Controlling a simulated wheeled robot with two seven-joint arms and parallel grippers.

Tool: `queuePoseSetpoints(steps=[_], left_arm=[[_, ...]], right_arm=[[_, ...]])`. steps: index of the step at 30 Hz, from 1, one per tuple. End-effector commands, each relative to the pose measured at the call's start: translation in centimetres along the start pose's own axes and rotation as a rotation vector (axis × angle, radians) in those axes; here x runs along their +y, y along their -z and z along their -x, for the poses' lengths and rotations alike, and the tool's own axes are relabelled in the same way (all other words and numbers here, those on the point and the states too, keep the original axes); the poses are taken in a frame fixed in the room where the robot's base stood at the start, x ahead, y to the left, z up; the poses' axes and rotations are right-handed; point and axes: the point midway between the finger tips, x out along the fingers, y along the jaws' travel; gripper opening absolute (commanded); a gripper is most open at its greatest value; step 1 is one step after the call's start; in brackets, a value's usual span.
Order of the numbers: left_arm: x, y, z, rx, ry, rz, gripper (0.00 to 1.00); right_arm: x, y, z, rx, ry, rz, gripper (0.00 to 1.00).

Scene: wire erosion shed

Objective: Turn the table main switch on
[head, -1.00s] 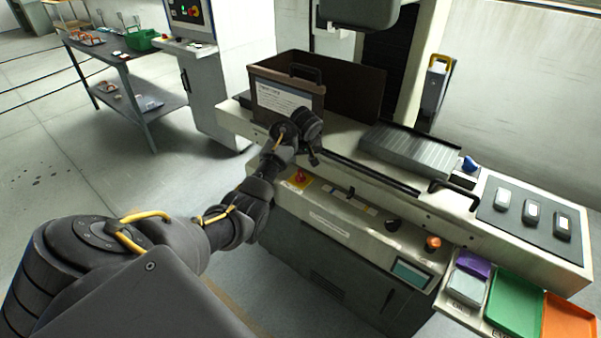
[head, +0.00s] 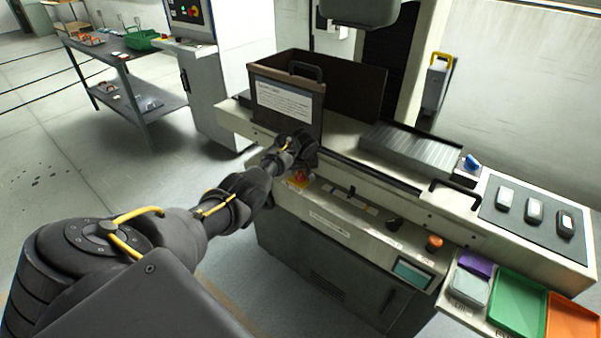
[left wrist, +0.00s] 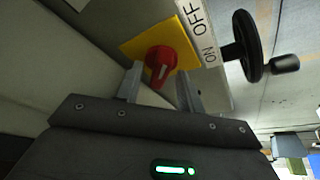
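The main switch (head: 299,180) is a red rotary knob on a yellow plate on the machine's front panel. It also shows in the left wrist view (left wrist: 162,62), with a white mark on the knob and a label reading OFF and ON beside the plate. My left gripper (head: 303,168) is over the switch and partly hides it in the head view. In the left wrist view my left gripper (left wrist: 159,75) is open, with one finger on either side of the red knob; I cannot tell whether they touch it. My right gripper is not in view.
A black handwheel (left wrist: 245,48) with a crank handle sits near the switch in the left wrist view. Above the panel stands a brown open-topped box (head: 290,98) with a sign. An orange knob (head: 434,242) and a small screen (head: 411,274) are farther right.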

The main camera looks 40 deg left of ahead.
Motion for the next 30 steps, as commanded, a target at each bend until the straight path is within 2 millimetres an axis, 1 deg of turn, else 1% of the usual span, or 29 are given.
queuePoseSetpoints(steps=[5, 8, 14, 15, 23, 30], left_arm=[[0.0, 0.0, 0.0, 0.0, 0.0, 0.0, 0.38], [0.0, 0.0, 0.0, 0.0, 0.0, 0.0, 0.28], [0.0, 0.0, 0.0, 0.0, 0.0, -0.001, 0.02], [0.0, 0.0, 0.0, 0.0, 0.0, -0.001, 0.0], [0.0, 0.0, 0.1, 0.0, -0.007, -0.021, 0.0], [-0.1, 0.1, 0.3, 0.0, -0.051, -0.123, 0.0]], right_arm=[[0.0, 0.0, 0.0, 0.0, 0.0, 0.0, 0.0], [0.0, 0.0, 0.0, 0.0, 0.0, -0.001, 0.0], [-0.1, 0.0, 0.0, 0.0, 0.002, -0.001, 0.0], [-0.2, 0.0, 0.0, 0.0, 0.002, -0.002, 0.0], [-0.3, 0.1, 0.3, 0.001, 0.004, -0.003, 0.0], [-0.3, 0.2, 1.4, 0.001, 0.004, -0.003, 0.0]])
